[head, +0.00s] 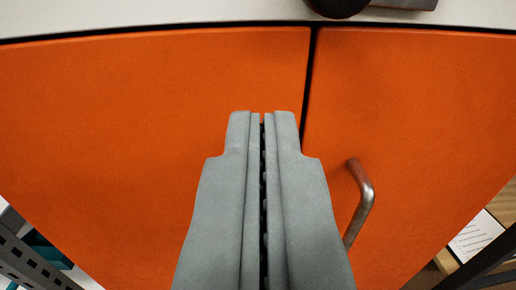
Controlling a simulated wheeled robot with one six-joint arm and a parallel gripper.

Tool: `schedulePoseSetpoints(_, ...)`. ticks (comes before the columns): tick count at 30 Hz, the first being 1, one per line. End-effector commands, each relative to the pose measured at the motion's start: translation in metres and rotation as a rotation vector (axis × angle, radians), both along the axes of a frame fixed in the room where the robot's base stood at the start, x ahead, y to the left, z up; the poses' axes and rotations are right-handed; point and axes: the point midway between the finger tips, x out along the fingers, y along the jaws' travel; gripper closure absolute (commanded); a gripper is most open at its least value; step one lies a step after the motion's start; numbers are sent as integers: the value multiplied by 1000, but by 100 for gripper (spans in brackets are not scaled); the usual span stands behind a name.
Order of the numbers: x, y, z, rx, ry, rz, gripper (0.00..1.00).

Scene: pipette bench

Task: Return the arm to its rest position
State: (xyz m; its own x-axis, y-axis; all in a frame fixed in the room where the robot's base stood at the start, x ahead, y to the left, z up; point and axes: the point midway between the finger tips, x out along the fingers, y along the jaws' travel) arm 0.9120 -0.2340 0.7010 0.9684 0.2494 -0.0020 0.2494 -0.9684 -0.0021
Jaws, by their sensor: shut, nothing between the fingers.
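My gripper (262,118) fills the lower middle of the head view. Its two grey fingers are shut against each other, with only a thin dark seam between them and nothing held. It points at the orange cabinet doors (130,130), in front of the left door close to the dark gap between the two. I cannot tell how far the fingertips are from the door. No pipette is recognisable in view.
A metal handle (364,200) sticks out of the right orange door (430,110), right of my gripper. A white bench top (180,14) runs above, with a dark round object (337,7) at its edge. Dark metal frames (28,262) stand at the lower corners. A printed sheet (476,236) lies lower right.

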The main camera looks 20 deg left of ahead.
Motion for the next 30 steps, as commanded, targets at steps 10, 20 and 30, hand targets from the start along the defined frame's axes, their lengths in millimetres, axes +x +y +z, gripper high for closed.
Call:
schedulePoseSetpoints(10,-47,-17,0,0,0,0,100)
schedulePoseSetpoints(20,-57,-19,6,-6,-2,-3,100)
schedulePoseSetpoints(30,-70,13,98,-80,-22,-80,100)
